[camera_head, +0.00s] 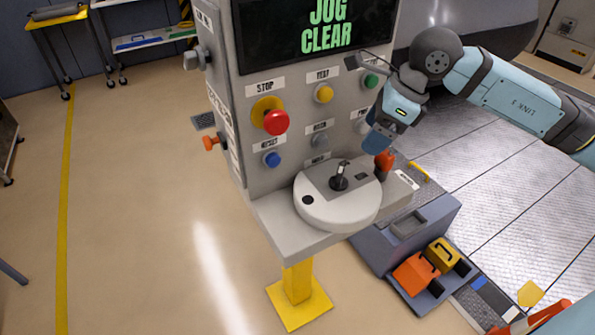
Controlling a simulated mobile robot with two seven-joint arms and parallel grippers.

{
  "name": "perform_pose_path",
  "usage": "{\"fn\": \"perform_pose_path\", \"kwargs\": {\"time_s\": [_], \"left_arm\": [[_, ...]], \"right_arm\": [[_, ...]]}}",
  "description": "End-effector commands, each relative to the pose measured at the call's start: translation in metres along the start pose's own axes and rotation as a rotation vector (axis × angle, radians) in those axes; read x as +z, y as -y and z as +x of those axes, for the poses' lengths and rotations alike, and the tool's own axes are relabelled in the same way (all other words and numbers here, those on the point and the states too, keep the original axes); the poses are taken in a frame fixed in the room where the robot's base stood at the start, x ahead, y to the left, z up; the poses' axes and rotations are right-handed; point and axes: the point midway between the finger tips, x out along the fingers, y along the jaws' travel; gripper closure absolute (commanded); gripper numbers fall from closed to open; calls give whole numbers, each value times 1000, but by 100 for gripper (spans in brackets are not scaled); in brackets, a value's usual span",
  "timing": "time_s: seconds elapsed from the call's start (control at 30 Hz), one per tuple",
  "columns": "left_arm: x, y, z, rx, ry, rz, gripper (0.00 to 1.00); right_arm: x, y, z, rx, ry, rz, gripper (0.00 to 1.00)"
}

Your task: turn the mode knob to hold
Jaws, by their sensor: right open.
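The control console (262,205) stands in the middle, with a screen (318,28) reading "JOG CLEAR". A small grey-blue knob (320,141) sits on its front face between two small labels, too blurred to read surely. It may be the mode knob; its setting cannot be made out. My right gripper (376,143) comes in from the upper right, open, in front of the panel's right side. It is right of the small knob and appears apart from it. It hides part of the panel's right edge. My left gripper is out of view.
A red stop button (276,122), yellow button (323,93), green button (371,80) and blue button (271,159) surround the knob. A joystick (340,176) stands on a round base below. An orange-red piece (386,160) is close under my gripper. Open floor lies left.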

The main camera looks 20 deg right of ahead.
Motion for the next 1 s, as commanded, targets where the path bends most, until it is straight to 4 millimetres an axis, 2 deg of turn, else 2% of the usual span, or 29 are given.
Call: {"fn": "perform_pose_path", "kwargs": {"time_s": [0.17, 0.5, 0.7, 0.83, 1.0], "left_arm": [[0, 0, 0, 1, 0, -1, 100], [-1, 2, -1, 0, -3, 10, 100], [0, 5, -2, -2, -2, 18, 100], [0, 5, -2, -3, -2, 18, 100], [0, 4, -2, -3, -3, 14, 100]], "right_arm": [[-3, 4, 9, -22, -17, -2, 19], [-3, 4, 79, -16, -14, -2, 19], [-3, 5, 114, -17, -12, -2, 19], [-4, 5, 128, -18, -13, -1, 19], [-4, 5, 135, -19, -13, -2, 19]]}}
